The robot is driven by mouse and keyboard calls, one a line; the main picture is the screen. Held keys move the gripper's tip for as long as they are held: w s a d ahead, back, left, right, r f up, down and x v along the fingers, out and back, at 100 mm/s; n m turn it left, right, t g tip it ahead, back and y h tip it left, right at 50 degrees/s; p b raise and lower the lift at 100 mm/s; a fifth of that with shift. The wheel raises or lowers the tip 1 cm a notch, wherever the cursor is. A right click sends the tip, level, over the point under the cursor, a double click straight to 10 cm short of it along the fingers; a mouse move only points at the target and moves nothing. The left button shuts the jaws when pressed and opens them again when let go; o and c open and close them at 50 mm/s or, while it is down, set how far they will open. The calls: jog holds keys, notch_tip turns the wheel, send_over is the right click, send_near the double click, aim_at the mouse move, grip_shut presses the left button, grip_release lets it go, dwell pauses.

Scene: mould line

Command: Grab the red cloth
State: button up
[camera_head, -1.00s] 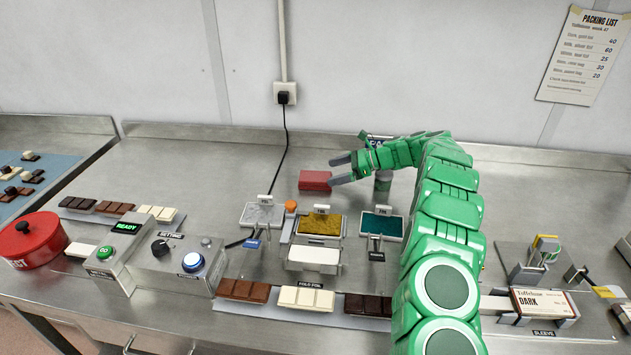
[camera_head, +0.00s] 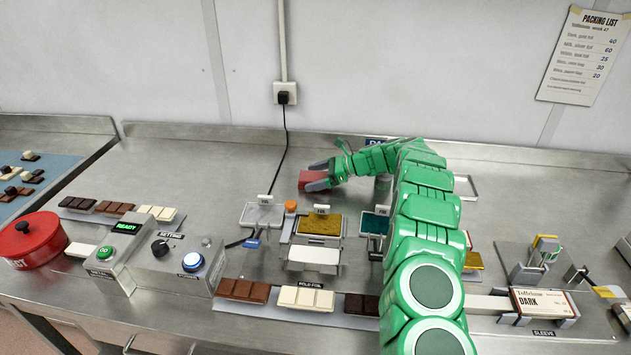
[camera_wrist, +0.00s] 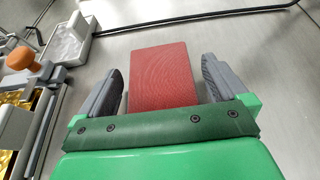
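The red cloth (camera_head: 308,179) is a flat, folded red block on the steel bench, near the middle back in the head view. In the wrist view the cloth (camera_wrist: 162,76) lies between the two grey fingers, with a gap to each side. My gripper (camera_head: 318,175) is open around the near part of the cloth, one finger at its far side and one at its near side. In the wrist view the fingers of my gripper (camera_wrist: 165,85) are apart and do not appear to touch it.
Foil trays (camera_head: 319,224) and an orange knob (camera_head: 291,206) stand just in front of the cloth. A black cable (camera_head: 286,150) runs down the wall and over the bench to its left. A control box (camera_head: 175,262) stands front left. The bench behind the cloth is clear.

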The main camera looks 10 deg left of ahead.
jog(key=c, duration=1)
